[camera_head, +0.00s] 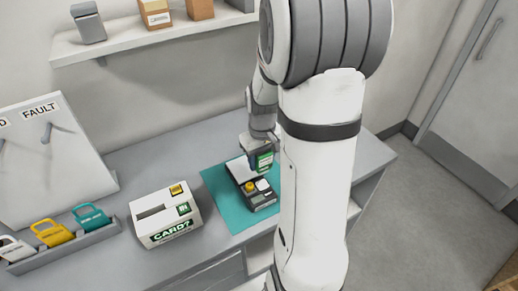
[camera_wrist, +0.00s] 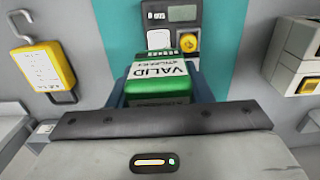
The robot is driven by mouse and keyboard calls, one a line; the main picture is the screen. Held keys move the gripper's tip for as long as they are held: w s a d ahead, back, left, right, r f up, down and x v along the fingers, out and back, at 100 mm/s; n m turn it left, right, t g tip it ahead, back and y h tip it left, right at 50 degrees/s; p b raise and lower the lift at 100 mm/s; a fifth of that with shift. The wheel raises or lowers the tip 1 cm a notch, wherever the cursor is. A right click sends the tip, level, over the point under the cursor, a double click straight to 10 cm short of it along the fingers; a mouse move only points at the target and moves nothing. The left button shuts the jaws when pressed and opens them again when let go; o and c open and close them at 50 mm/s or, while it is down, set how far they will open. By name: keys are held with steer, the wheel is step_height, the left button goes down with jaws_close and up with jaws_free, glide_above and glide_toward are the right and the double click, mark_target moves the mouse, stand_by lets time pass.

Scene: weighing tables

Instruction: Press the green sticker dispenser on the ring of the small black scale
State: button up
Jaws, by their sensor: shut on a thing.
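The small black scale (camera_head: 262,201) lies on a teal mat (camera_head: 222,206). The scale shows in the wrist view (camera_wrist: 210,12) with its display, a white label, a pale rounded patch (camera_wrist: 158,39) and a yellow round piece (camera_wrist: 188,42). My gripper (camera_head: 258,158) is shut on the green sticker dispenser (camera_head: 264,162), above the far part of the scale. In the wrist view the dispenser (camera_wrist: 160,88) sits between the fingers, its white face reading VALID. It hides part of the scale; I cannot tell whether they touch.
A white slotted box (camera_head: 165,216) stands left of the mat. A tray (camera_head: 70,252) with coloured hooked tags and a white FAULT board (camera_head: 45,150) are farther left. A yellow hooked item (camera_wrist: 45,65) shows in the wrist view. A wall shelf (camera_head: 140,40) holds boxes. My arm hides the table's right part.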

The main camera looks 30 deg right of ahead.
mark_target(263, 172)
steer(key=shift+s+f+b, duration=0.1)
steer(key=shift+f+b, duration=1.95)
steer(key=shift+f, duration=0.8)
steer(key=shift+s, duration=0.15)
steer(key=shift+f+b, duration=0.65)
steer(key=shift+b, duration=0.15)
stand_by(1.6)
steer(key=shift+r, duration=0.15)
steer(key=shift+d+r+p, duration=0.1)
steer(key=shift+r+p, duration=2.45)
steer(key=shift+r, duration=0.9)
